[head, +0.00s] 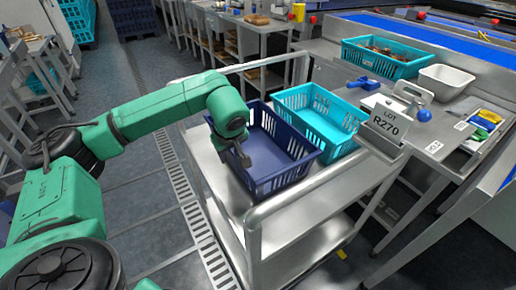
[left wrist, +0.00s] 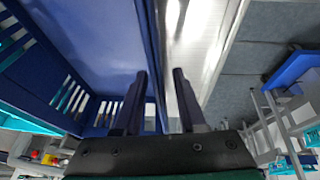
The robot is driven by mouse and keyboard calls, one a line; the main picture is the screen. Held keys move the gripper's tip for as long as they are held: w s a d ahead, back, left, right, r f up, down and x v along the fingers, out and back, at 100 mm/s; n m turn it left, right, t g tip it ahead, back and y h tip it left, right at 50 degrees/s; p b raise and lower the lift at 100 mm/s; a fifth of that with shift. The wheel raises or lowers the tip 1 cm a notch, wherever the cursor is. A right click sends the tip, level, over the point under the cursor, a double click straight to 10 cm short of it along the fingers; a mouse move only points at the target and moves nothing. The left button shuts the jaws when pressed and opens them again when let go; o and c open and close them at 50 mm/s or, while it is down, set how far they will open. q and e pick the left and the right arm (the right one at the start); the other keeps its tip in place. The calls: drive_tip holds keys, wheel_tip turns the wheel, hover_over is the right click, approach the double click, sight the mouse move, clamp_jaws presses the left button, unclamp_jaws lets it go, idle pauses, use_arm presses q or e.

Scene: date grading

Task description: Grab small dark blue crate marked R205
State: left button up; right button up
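A small dark blue crate (head: 283,177) stands empty on the top shelf of a metal trolley, its inside also showing in the left wrist view (left wrist: 95,30). No R205 mark is readable on it. My left gripper (head: 239,157) is at the crate's left wall in the head view. In the left wrist view the gripper (left wrist: 160,72) has its two dark fingers apart, one on the crate's inner side and one outside, with the wall's rim between them. I cannot tell whether either finger touches the wall. My right gripper is not in view.
An empty turquoise crate (head: 322,128) stands close beside the blue one on the trolley (head: 227,191). A sign reading LOT R270 (head: 385,123) stands right of it. The bench beyond holds a filled turquoise crate (head: 378,67) and a white bin (head: 446,81). Floor left of the trolley is clear.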

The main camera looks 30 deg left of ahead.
use_arm(q)
drive_tip(key=x, duration=0.3)
clamp_jaws()
idle(1.3)
